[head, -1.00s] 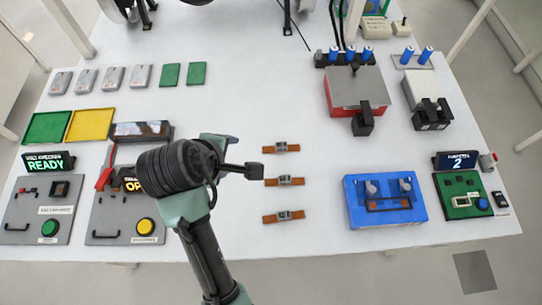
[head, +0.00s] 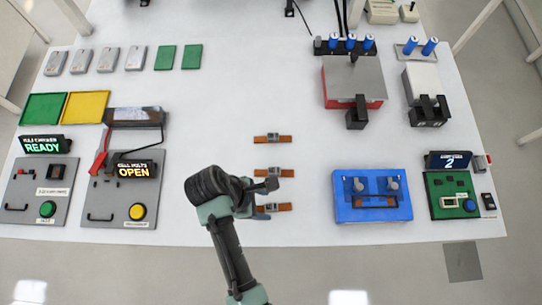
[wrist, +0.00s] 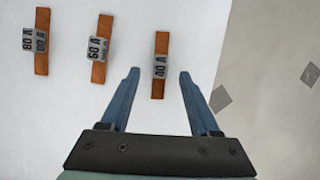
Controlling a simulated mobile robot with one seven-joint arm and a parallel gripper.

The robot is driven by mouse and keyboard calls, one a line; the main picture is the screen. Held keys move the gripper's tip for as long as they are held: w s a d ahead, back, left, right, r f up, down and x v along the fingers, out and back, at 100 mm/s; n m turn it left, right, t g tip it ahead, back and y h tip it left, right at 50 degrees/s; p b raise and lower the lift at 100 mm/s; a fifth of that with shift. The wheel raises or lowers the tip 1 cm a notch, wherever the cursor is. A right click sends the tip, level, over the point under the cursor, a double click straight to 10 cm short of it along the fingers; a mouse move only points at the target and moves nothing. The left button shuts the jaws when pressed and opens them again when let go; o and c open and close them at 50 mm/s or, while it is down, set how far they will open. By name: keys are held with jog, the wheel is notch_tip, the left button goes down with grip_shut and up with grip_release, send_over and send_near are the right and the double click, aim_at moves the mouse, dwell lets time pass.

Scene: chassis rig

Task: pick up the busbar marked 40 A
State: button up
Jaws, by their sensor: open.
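The busbar marked 40 A (wrist: 160,83) is an orange-brown bar with a grey middle, rightmost of three in the wrist view. In the head view it is the bar closest to the table's front edge (head: 273,208); its label is not readable there. My gripper (wrist: 159,74) is open and empty, with the 40 A bar showing between its two blue fingers. In the head view my gripper (head: 274,184) is over the front two bars and partly hides them. The height of the fingers above the bar is hard to tell.
The busbars marked 60 A (wrist: 98,70) and 80 A (wrist: 41,60) lie parallel on the white table. A blue fixture (head: 345,212) stands to the right, and a grey panel with a yellow button (head: 137,211) to the left. The table's front edge is close.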

aim_at(271, 207)
jog(key=shift+x, duration=1.9)
grip_shut()
